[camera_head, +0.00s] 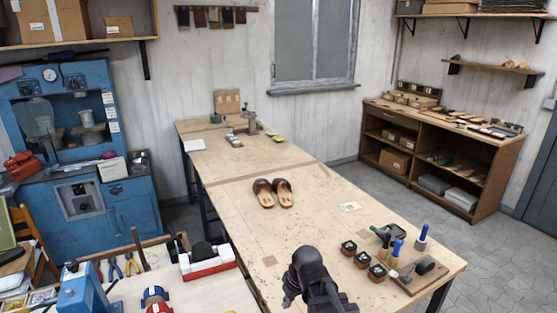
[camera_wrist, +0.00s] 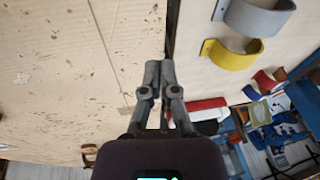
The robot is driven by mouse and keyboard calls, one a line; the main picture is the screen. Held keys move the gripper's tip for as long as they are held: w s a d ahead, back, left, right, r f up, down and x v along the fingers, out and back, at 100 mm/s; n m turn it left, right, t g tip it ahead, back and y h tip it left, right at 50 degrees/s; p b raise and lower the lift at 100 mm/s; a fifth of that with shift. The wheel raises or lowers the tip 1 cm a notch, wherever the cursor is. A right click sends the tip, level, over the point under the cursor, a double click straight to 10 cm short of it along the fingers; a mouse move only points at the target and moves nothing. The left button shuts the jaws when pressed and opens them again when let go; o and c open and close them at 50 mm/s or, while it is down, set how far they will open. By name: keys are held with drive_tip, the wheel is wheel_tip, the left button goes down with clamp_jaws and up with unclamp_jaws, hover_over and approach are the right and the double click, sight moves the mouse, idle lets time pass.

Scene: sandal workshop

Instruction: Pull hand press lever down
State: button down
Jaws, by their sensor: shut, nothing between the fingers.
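In the head view, a blue device (camera_head: 82,290) stands at the lower left, cut off by the frame edge. It may be the hand press, but I cannot make out a lever on it. Blue parts (camera_wrist: 303,100) also show at the right edge of the wrist view. My gripper (camera_wrist: 160,66) is shut and empty in the wrist view, its fingertips together above the seam between two table tops. It touches no lever. In the head view my dark arm shows at the bottom centre, and the fingertips cannot be made out.
A red and white block (camera_head: 207,260) and pliers (camera_head: 115,270) are near the blue device. Brown sandals (camera_head: 273,192) lie on the long table (camera_head: 235,215). Small dark pots (camera_head: 362,260) and a tool board (camera_head: 418,278) stand at right. Grey (camera_wrist: 255,15) and yellow (camera_wrist: 231,55) curved strips lie nearby.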

drive_tip(key=s+d+m+h, duration=0.1)
drive_tip(key=d+m, duration=0.1)
drive_tip(key=d, duration=0.3)
drive_tip(key=d+m+h, duration=0.1)
drive_tip(key=d+m, duration=0.1)
drive_tip(key=d, duration=0.2)
drive_tip(key=s+d+f+m, duration=0.1)
drive_tip(key=d+m, duration=0.1)
drive_tip(key=d, duration=0.3)
drive_tip(key=shift+s+d+f+g+h, duration=0.1)
drive_tip(key=shift+s+d+g+h, duration=0.2)
drive_tip(key=shift+g+h, duration=0.1)
drive_tip(key=shift+a, duration=0.1)
